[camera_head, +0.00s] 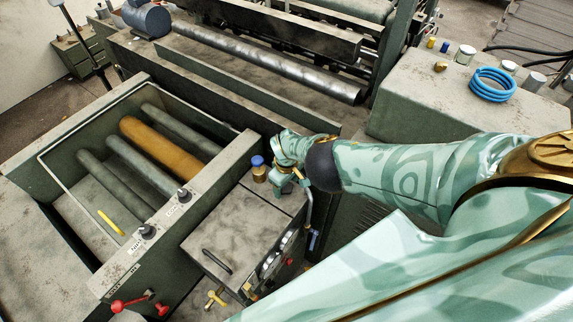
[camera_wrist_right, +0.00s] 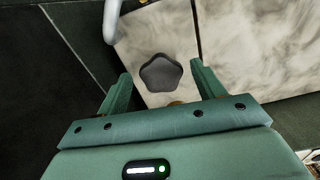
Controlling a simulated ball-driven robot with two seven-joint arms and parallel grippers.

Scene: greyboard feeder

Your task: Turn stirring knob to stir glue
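A dark, star-shaped knob (camera_wrist_right: 162,73) sits on a pale, stained surface in the right wrist view. My right gripper (camera_wrist_right: 160,80) is open, with one finger on each side of the knob and visible gaps between. In the head view my right gripper (camera_head: 283,183) is over the back edge of the grey box beside the feeder tank, and the star knob cannot be made out there. Two black knobs (camera_head: 147,231) (camera_head: 184,195) with small labels stand on the tank's front rim. My left gripper is not in view.
The feeder tank (camera_head: 240,152) holds several grey rollers and an orange-brown one (camera_head: 160,145). A blue-capped brass fitting (camera_head: 259,170) stands just left of my right gripper. A pale curved pipe (camera_wrist_right: 112,18) runs near the knob. Red handles (camera_head: 132,302) stick out in front.

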